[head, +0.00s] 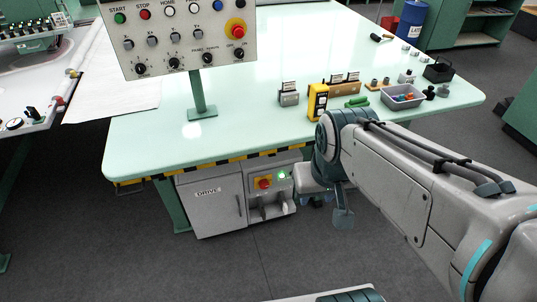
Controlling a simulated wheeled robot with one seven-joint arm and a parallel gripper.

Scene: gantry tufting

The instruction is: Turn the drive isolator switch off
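The drive isolator switch (265,183) is a red knob on a yellow plate, on the front of the grey drive cabinet (212,212) under the table. A small green light (282,174) glows just right of the switch. The knob's exact angle is too small to read. My arm comes in from the right, and my gripper (325,203) hangs low, right of the cabinet and apart from the switch. My own arm partly covers it, so I cannot see whether its fingers are open or shut.
The pale green tabletop (250,120) overhangs the cabinet with a black-and-yellow striped edge (230,161). A control panel (178,40) with buttons and knobs stands on it. A grey tray (403,96), a yellow device (318,101) and small tools lie at right. Floor before the cabinet is clear.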

